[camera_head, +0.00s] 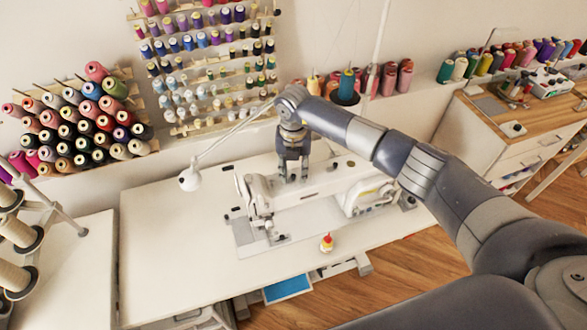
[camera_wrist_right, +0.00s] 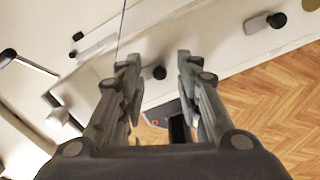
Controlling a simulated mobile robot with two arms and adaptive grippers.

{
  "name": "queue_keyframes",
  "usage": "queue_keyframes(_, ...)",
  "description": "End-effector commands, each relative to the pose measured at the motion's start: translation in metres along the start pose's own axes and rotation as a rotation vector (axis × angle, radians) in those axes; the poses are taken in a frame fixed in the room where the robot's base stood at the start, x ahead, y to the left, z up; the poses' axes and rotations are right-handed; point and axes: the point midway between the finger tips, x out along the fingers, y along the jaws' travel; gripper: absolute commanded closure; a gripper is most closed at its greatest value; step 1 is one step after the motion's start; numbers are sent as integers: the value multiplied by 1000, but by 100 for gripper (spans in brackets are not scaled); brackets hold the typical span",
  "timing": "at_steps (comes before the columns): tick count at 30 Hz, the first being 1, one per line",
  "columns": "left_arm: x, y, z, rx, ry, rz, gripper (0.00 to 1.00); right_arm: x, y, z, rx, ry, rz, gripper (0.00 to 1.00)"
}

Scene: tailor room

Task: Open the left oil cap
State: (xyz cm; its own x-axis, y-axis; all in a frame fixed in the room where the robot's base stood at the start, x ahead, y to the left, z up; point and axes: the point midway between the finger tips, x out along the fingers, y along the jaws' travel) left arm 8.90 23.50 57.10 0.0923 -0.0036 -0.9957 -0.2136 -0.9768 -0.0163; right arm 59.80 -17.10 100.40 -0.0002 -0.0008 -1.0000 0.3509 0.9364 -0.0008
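The white sewing machine (camera_head: 325,184) stands on the white table (camera_head: 165,240). My right gripper (camera_head: 293,178) points down over the machine's top, left of its middle. In the right wrist view its two fingers (camera_wrist_right: 157,66) are apart, with nothing held between them. A small round black cap (camera_wrist_right: 159,73) shows between the fingertips in that view. I cannot tell whether the fingers touch it. In the head view the gripper hides this spot. Another dark round cap (camera_wrist_right: 278,20) sits farther right on the machine. My left gripper is not in view.
A small yellow bottle with a red top (camera_head: 327,243) stands in front of the machine. A white lamp (camera_head: 189,180) on a thin arm hangs left of the gripper. Thread racks (camera_head: 205,68) stand behind. The table's left part is clear.

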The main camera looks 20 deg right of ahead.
Motion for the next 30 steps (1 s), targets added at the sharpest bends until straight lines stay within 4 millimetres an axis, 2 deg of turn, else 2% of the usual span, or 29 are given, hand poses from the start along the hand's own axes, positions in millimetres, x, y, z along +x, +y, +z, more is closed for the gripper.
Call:
queue_keyframes(2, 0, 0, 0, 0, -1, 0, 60, 0, 0, 0, 0, 0, 0, 68)
queue_keyframes(6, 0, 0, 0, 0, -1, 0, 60, 0, 0, 0, 0, 0, 1, 97)
queue_keyframes(7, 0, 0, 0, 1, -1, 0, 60, 0, 0, 0, 0, 0, 1, 100)
queue_keyframes(20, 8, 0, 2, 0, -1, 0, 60, 1, 0, 0, -40, -1, 1, 100)
queue_keyframes(30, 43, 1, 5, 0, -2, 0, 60, 4, 0, 2, -262, -4, 1, 100)
